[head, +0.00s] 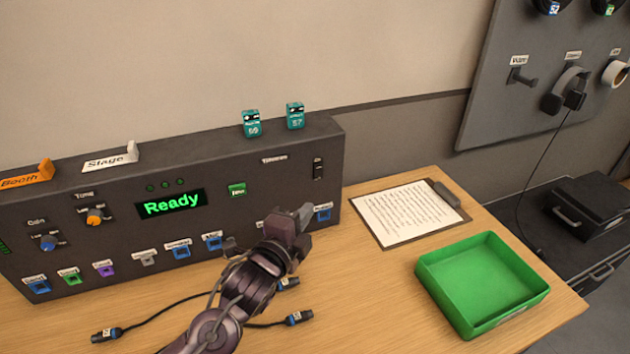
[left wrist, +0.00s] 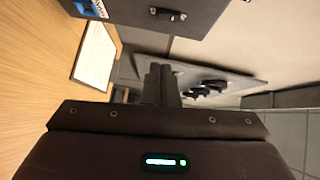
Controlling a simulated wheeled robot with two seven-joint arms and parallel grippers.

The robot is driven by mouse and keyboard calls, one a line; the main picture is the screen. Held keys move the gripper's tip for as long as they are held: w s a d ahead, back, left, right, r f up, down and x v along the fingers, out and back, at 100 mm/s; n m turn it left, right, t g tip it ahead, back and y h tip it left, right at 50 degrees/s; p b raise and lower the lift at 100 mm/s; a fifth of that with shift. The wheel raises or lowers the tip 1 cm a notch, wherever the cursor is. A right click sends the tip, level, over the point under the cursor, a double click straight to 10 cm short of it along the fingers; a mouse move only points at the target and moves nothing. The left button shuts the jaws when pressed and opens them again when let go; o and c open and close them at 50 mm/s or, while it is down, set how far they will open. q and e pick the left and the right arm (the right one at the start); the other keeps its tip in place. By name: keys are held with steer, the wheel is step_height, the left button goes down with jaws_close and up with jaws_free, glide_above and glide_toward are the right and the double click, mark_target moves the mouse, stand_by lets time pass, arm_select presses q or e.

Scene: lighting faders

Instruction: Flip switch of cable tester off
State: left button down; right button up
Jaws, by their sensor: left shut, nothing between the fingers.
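The cable tester (head: 130,222) is a long dark box with a green "Ready" display (head: 171,204). A small black switch (head: 318,168) sits at the right end of its front face. The switch also shows near the top of the left wrist view (left wrist: 167,14); its lever position is too small to tell. My left gripper (head: 304,214) is in front of the tester's right part, below the switch and apart from it. Its fingers are shut with nothing between them, also in the left wrist view (left wrist: 161,82). My right gripper is not in view.
A clipboard (head: 408,214) and a green tray (head: 484,282) are on the table to the right. Cables with plugs (head: 106,334) lie in front of the tester. Two teal blocks (head: 295,115) stand on its top. A grey board (head: 520,75) hangs at the right.

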arm_select(q)
steer(key=p, duration=0.2)
glide_toward(323, 174)
steer(key=w+d, duration=0.1)
steer(key=d, duration=0.3)
steer(key=w, duration=0.1)
steer(key=w+a, duration=0.1)
steer(key=w+p, duration=0.1)
steer(key=w, duration=0.1)
steer(key=shift+a+f, duration=0.15)
steer(key=shift+a, duration=0.15)
steer(key=shift+w, duration=0.2)
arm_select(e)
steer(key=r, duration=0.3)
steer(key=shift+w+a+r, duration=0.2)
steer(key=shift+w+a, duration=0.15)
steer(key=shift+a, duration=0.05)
